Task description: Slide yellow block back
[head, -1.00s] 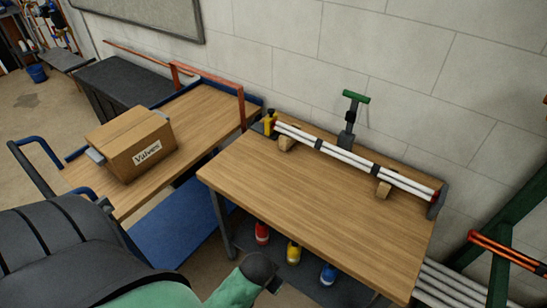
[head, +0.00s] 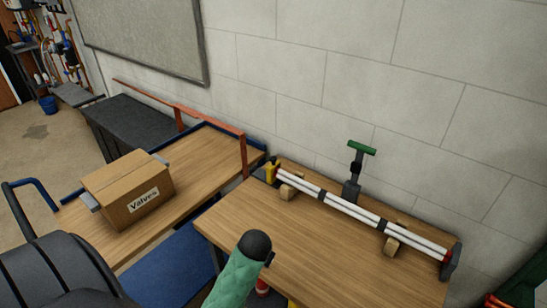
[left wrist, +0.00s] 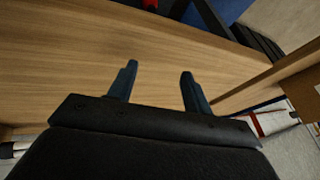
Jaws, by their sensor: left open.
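The yellow block (head: 271,170) is at the back left corner of the wooden workbench (head: 270,225), at the left end of the white pipes (head: 345,208). My left arm reaches up from the bottom of the head view, over the bench's front left part, in front of the yellow block and apart from it. Its fingers are mostly hidden there behind the dark wrist. In the left wrist view my left gripper (left wrist: 158,74) is open and empty, with a wooden surface beyond its fingers. The yellow block is not recognisable in that view. My right gripper is not in view.
A cart at left carries a cardboard box (head: 128,190) marked Valves. The bench's middle is clear.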

